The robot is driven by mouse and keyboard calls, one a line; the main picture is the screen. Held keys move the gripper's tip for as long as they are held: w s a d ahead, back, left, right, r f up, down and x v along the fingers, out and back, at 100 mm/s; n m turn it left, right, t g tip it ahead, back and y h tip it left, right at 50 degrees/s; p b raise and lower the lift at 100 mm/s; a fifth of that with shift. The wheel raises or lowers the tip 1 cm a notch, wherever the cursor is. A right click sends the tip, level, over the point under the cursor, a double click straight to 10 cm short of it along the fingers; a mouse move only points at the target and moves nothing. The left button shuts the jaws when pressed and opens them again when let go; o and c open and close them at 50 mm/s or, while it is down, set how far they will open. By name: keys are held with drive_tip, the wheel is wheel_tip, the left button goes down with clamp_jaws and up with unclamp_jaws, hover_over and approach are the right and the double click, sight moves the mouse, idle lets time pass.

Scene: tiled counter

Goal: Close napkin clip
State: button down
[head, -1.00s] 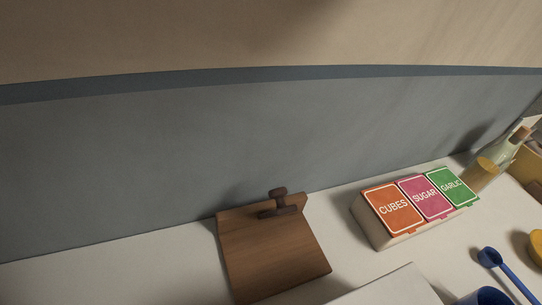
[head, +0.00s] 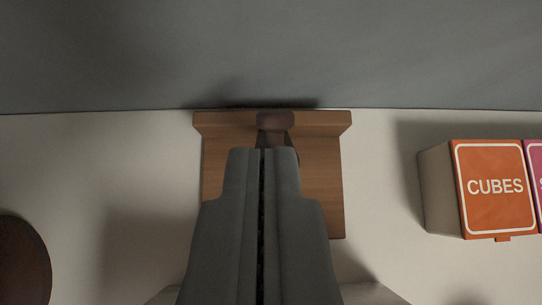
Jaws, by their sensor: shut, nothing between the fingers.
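The napkin clip is a wooden board (head: 324,190) with a raised back edge and a dark brown clip arm (head: 276,121) at its top middle. It lies flat on the counter against the grey wall. My gripper (head: 264,152) is shut and empty, in front of the board, with its fingertips just below the dark clip arm in the picture. I cannot tell whether they touch it. My gripper hides the middle of the board and the lower part of the clip arm.
A box with an orange lid marked CUBES (head: 495,187) stands to the right, with a pink lid (head: 536,180) beside it at the picture edge. A dark round object (head: 22,262) is at the lower left. Counter on both sides of the board is clear.

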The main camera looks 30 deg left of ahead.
sight(263, 124)
drive_tip(key=x, duration=0.8)
drive_tip(key=shift+w+f, duration=0.15)
drive_tip(key=shift+s+d+f+t, duration=0.1)
drive_tip(key=shift+s+d+t, duration=0.2)
drive_tip(key=shift+s, duration=0.2)
drive_tip(key=shift+s+d+f+t+y, duration=0.15)
drive_tip(key=shift+s+d+f+y, duration=0.1)
drive_tip(key=shift+s+d, duration=0.25)
drive_tip(key=shift+s+d+f+t+y, duration=0.15)
drive_tip(key=shift+s+d+f, duration=0.15)
drive_tip(key=shift+s, duration=0.3)
drive_tip(key=shift+s+d+f, duration=0.2)
drive_tip(key=shift+s, duration=0.1)
